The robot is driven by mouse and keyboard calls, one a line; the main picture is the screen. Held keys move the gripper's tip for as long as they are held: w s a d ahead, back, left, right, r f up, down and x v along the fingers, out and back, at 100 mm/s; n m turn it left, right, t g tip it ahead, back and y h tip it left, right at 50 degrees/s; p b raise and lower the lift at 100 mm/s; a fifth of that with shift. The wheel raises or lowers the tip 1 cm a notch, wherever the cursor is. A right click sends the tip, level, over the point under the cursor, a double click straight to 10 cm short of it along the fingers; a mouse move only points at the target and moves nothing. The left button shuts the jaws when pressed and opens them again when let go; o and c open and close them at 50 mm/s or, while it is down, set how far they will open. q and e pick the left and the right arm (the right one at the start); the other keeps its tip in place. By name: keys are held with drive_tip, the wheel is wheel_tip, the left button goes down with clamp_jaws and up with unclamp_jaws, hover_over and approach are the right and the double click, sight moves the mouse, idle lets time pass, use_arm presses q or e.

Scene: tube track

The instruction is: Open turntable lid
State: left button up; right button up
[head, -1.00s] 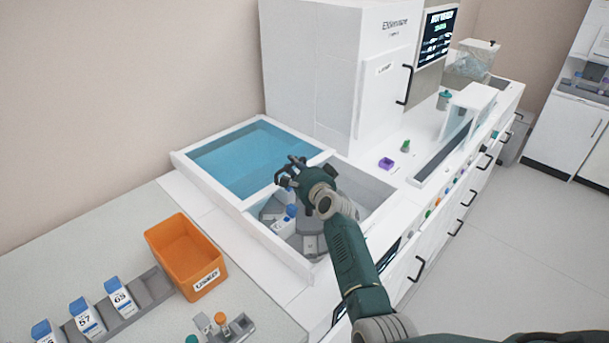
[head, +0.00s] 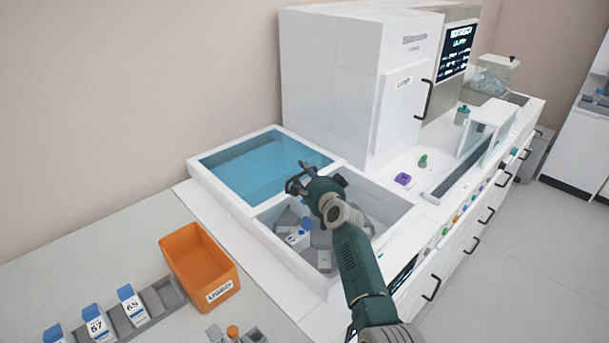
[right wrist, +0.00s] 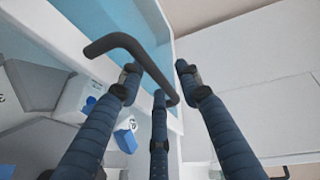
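The turntable lid (head: 255,170) has a blue see-through pane in a white frame. It lies over the back-left half of the white well in the head view; the front-right half is uncovered. The grey turntable (head: 323,260) shows there with blue-capped white packs. My right gripper (head: 297,182) is at the lid's inner edge. In the right wrist view, the dark bent lid handle (right wrist: 135,48) passes between its spread fingers (right wrist: 158,82), which look open; contact is unclear. The lid pane (right wrist: 95,22) shows behind. My left gripper is not in view.
An orange bin (head: 200,265) and a grey rack (head: 130,325) with several blue-capped packs stand on the left counter. A tall white cabinet (head: 335,85) rises behind the well. A small purple item (head: 403,179) lies to the right.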

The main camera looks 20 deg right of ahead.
drive_tip(key=shift+s, duration=0.25)
drive_tip(key=s+r, duration=0.2)
drive_tip(key=s, duration=0.9)
drive_tip(key=shift+s, duration=0.2)
